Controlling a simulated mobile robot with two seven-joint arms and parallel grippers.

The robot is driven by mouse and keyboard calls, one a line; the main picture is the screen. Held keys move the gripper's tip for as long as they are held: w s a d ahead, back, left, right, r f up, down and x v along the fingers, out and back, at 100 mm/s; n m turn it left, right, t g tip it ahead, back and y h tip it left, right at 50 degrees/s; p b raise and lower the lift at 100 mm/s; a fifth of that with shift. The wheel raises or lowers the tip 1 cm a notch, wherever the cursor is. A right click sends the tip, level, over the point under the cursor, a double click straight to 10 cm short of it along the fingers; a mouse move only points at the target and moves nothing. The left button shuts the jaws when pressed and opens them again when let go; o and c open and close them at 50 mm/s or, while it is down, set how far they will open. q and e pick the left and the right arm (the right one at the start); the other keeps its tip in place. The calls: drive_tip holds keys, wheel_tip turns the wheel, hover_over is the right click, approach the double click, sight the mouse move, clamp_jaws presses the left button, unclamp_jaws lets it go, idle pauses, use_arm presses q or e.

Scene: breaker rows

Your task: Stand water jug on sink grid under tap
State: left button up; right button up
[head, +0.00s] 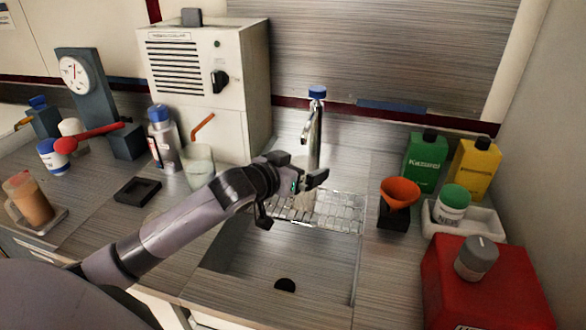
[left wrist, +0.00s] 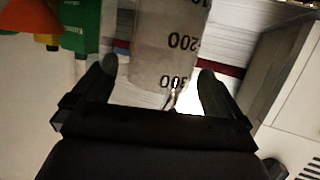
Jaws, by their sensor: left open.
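The water jug (left wrist: 165,45) is a pale, see-through vessel with dark graduation numbers. In the left wrist view it fills the gap between the fingertips, and its ends are not both visible. In the head view it is mostly hidden behind my gripper; only a pale patch (head: 303,161) shows. My left gripper (head: 318,178) is open over the sink grid, with its fingers apart on either side of the jug. The wire sink grid (head: 335,213) spans the back of the sink, below the chrome tap (head: 315,130) with its blue cap. The jug's base is hidden, so contact with the grid cannot be told.
The sink basin (head: 290,262) is open in front. A glass with an orange straw (head: 199,166) and a white machine (head: 205,90) stand left. An orange funnel (head: 399,193), green bottle (head: 425,160), yellow bottle (head: 475,168) and red box (head: 487,290) stand right.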

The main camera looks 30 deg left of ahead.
use_arm(q)
drive_tip(key=v, duration=1.2)
drive_tip(key=shift+b, duration=0.3)
drive_tip(key=shift+f, duration=0.1)
